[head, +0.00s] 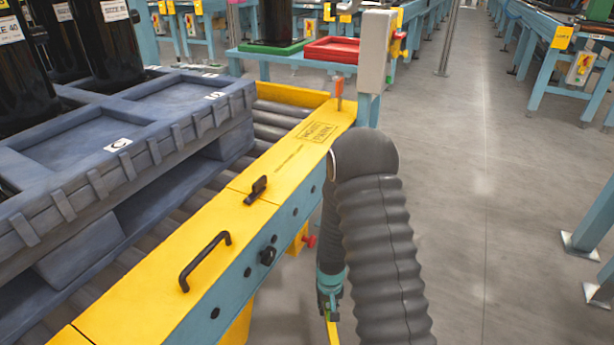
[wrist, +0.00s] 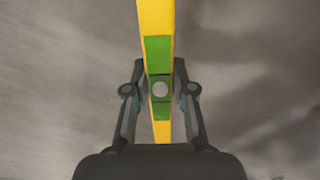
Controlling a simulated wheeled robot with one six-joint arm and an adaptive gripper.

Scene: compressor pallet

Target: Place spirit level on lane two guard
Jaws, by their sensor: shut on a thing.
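In the head view only a short yellow piece of the level (head: 332,331) shows at the bottom, below my gripper (head: 330,305), which hangs beside the conveyor. My arm hides part of this area. The yellow guard (head: 215,235) runs along the conveyor's near side, with a black handle, a small black bracket and printed text. Which lane it belongs to cannot be told.
A grey-blue pallet (head: 190,95) carrying black cylinders sits on the rollers left of the guard. A grey box on a post (head: 375,50) and an orange upright piece (head: 339,92) stand at the guard's far end. Open floor (head: 480,200) lies to the right.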

